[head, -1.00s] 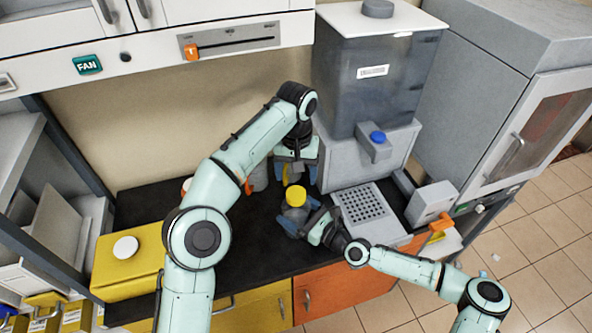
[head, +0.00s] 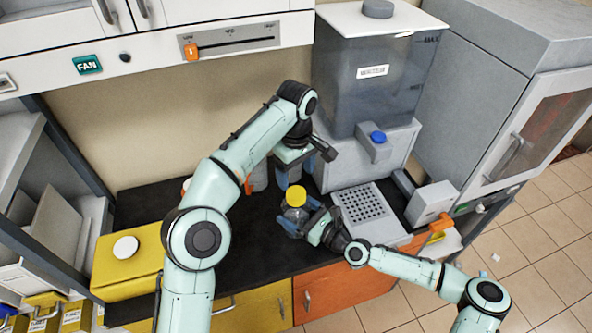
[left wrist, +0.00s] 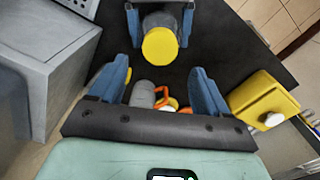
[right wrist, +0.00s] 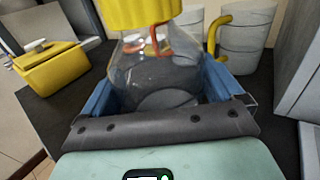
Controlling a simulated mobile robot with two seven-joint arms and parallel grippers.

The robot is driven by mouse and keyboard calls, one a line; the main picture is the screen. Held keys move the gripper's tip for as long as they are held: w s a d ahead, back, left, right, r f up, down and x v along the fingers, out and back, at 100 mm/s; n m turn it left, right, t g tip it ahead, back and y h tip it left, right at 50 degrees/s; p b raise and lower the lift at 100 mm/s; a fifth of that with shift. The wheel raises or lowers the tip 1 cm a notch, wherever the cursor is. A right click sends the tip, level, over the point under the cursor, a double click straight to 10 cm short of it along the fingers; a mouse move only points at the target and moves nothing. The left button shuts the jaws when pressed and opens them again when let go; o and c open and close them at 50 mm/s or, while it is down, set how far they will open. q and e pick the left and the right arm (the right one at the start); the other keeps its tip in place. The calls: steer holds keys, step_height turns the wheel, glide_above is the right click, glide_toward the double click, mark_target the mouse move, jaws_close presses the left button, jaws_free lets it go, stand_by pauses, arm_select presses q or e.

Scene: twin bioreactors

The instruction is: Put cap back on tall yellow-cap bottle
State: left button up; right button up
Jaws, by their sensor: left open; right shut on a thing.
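The bottle (right wrist: 158,75) is clear, with a yellow cap (head: 296,196) sitting on its top. It stands at the front of the black counter (head: 262,228). My right gripper (head: 302,217) is shut on the bottle's body, a finger on each side, as the right wrist view (right wrist: 160,90) shows. My left gripper (head: 288,172) is open and empty, behind and above the bottle. In the left wrist view the yellow cap (left wrist: 160,45) lies beyond my open left fingers (left wrist: 158,80), apart from them. I cannot tell how firmly the cap is seated.
A grey dispenser (head: 368,90) with a blue button stands behind to the right, with a perforated plate (head: 365,208) below. A yellow box (head: 130,265) with a white knob is at left. Pale vessels (right wrist: 246,40), one with a yellow handle, stand behind the bottle.

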mark_target(296, 193)
arm_select(q)
step_height(296, 193, down, 8)
steer(key=shift+r, duration=0.1)
stand_by(0.4)
